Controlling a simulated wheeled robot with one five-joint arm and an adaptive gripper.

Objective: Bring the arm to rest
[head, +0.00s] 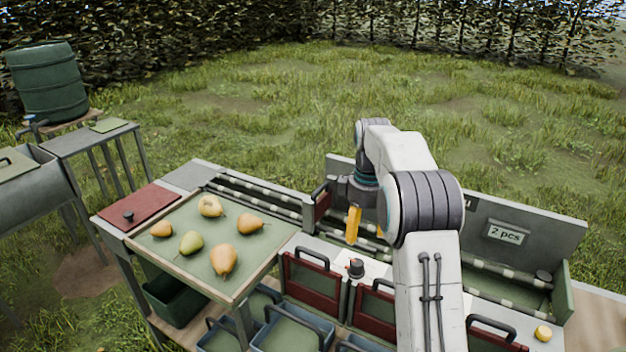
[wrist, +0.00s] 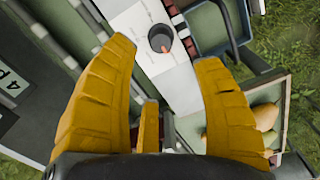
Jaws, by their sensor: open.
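My gripper (wrist: 165,105) is open and empty in the wrist view, its yellow fingers spread wide above the sorting bench. In the head view my gripper (head: 353,225) hangs below the white arm, pointing down over the bench. Below it a black knob (head: 356,268) stands on a white plate; the knob (wrist: 160,38) also shows between the fingers in the wrist view, with an orange mark on it. Part of the bench behind my arm is hidden in the head view.
A green tray (head: 273,258) with several pears (head: 224,259) stands to the left. A small yellow object (head: 543,333) lies at far right. Open grass lies behind.

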